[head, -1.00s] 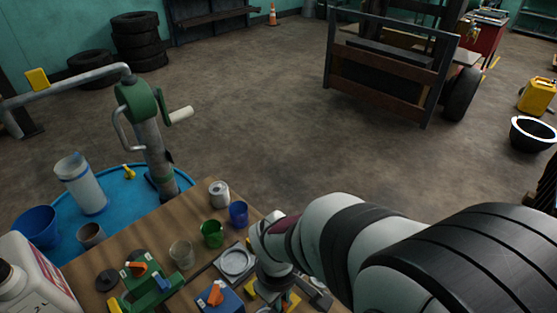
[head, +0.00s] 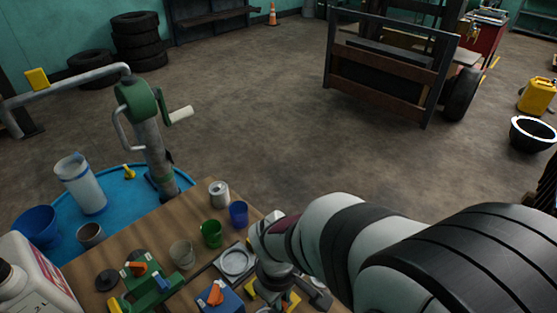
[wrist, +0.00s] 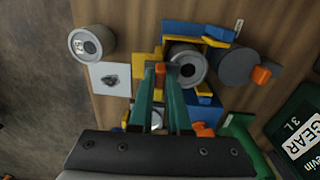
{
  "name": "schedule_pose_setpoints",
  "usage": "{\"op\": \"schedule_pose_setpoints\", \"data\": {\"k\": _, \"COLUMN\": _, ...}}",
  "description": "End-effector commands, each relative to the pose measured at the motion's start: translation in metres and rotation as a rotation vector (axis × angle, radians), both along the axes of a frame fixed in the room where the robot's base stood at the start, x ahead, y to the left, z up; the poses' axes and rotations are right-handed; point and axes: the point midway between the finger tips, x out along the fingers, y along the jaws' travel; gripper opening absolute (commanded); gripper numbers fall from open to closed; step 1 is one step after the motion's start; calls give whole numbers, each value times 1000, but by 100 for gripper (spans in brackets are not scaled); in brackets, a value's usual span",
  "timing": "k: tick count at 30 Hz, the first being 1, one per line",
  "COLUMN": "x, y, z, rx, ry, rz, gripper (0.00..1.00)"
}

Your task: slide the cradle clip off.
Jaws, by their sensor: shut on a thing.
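In the wrist view, my gripper (wrist: 166,70) has its two green fingers close together, shut on a small orange-red tab (wrist: 160,68), which I take to be the cradle clip. Most of the clip is hidden by the fingertips. It sits at the left side of a blue and yellow cradle (wrist: 203,30). A grey metal cylinder (wrist: 186,66) with a dark round opening lies in the cradle, just right of the fingers. In the head view my wrist covers most of the cradle, and the fingertips are hidden.
A tin can (wrist: 86,44) and a white plate with dark bits (wrist: 108,78) are left of the cradle. A dark round part with an orange block (wrist: 261,75) and a green jug (wrist: 300,130) are right. Cups, including a green cup (head: 211,233), crowd the wooden bench.

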Motion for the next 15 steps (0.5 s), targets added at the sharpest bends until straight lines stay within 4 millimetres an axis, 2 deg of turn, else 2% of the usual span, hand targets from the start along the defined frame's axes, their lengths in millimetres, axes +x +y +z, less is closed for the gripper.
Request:
{"op": "schedule_pose_setpoints", "data": {"k": 5, "x": 0, "y": 0, "z": 0, "rx": 0, "ry": 0, "rz": 0, "gripper": 0}}
{"op": "schedule_pose_setpoints", "data": {"k": 12, "x": 16, "y": -16, "z": 1, "rx": 1, "ry": 0, "rz": -2, "gripper": 0}}
{"op": "schedule_pose_setpoints", "data": {"k": 15, "x": 16, "y": -16, "z": 1, "rx": 1, "ry": 1, "rz": 0, "gripper": 0}}
